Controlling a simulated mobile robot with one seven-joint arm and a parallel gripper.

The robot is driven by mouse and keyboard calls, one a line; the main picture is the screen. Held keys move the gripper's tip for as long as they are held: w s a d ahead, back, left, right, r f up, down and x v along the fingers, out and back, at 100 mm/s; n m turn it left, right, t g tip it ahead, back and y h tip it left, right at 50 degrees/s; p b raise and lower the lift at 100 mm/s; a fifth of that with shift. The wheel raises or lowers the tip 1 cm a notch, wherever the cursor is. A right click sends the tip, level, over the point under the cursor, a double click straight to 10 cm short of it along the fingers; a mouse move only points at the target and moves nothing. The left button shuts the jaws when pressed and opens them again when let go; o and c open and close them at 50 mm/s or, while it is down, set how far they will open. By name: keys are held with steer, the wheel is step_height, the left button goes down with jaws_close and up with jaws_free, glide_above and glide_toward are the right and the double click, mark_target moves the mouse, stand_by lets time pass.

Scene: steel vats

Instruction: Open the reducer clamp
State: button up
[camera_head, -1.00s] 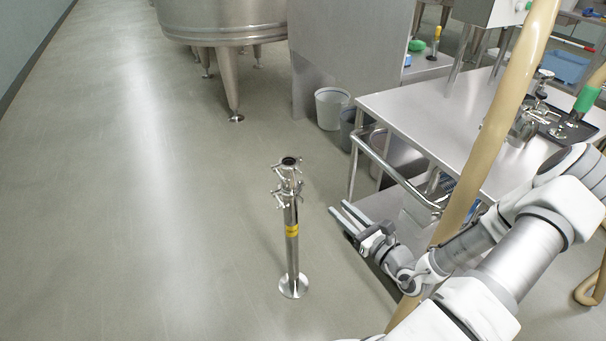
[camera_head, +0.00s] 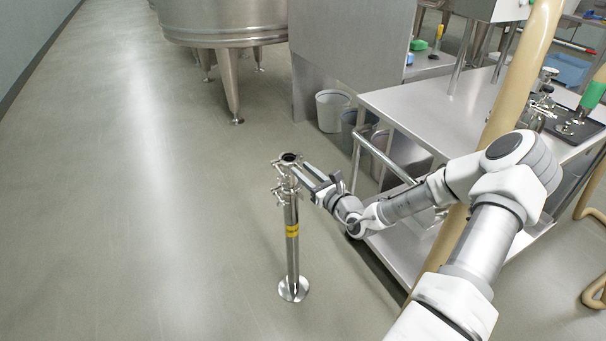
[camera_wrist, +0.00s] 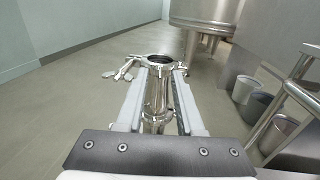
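A steel pipe stand (camera_head: 292,255) with a yellow band stands upright on the floor on a round base. Clamps with wing-nut handles sit near its top; the upper clamp (camera_head: 288,163) is just below the dark open mouth. In the wrist view the upper clamp (camera_wrist: 155,62) shows at the pipe's top, with its handle (camera_wrist: 118,72) sticking out to the left. My gripper (camera_head: 298,172) is open beside the top of the stand. In the wrist view my gripper (camera_wrist: 160,75) has its fingers apart, with the pipe between or just beyond them. I cannot tell whether they touch it.
A steel table (camera_head: 420,115) with a rail (camera_head: 385,160) stands right of the stand. Bins (camera_head: 331,108) and a steel vat (camera_head: 225,25) are behind. A tan hose (camera_head: 515,85) hangs at the right near my arm. The floor to the left is clear.

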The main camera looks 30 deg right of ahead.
steer(key=shift+w, duration=0.3)
jaws_close()
steer(key=shift+a, duration=0.1)
stand_by(1.2)
